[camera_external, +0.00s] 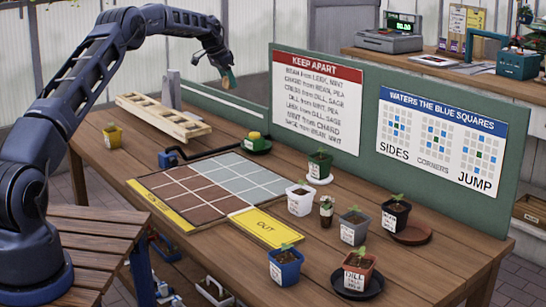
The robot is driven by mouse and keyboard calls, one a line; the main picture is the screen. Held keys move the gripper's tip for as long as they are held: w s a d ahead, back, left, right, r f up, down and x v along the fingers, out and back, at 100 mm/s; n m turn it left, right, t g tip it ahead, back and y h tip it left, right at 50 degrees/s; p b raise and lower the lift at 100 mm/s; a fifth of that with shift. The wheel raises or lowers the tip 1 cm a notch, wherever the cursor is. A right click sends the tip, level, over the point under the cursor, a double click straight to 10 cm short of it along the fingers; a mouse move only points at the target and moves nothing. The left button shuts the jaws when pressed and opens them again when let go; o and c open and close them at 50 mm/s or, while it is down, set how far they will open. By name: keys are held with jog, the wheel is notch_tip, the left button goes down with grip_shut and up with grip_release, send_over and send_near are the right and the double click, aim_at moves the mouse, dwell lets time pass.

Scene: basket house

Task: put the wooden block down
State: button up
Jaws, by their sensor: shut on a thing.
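My gripper (223,67) points down in the air near the back of the table, left of the green board. It is shut on a small brown wooden block (229,82). The block hangs tilted and clear of the tabletop (440,265). My fingertips are small and dark in this view, so the exact grip is hard to see.
A wooden rack (160,118) lies at the back left, with a grey upright (172,90) behind it. A brown and grey grid (205,185) covers the middle. Several potted seedlings stand at the right. The green board (368,175) borders the back edge.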

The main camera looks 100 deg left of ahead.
jog(key=w+d+r+m+h, duration=0.1)
jog(key=w+d+m, duration=0.4)
jog(key=d, duration=0.4)
jog(key=w+d+r+m+h, duration=0.1)
jog(key=w+d+m+h, duration=0.15)
jog(key=w+d, duration=0.65)
jog(key=m+g+h, duration=0.4)
jog(key=m, duration=1.4)
send_over(237, 250)
jog(key=a, duration=0.1)
notch_tip(237, 250, down, 2)
jog(key=shift+y, duration=0.25)
jog(key=f, duration=1.9)
jog(key=shift+a+f, duration=0.2)
jog(key=shift+f, duration=0.2)
jog(key=shift+f, duration=0.15)
jog(key=o, duration=0.9)
jog(key=shift+o, duration=0.2)
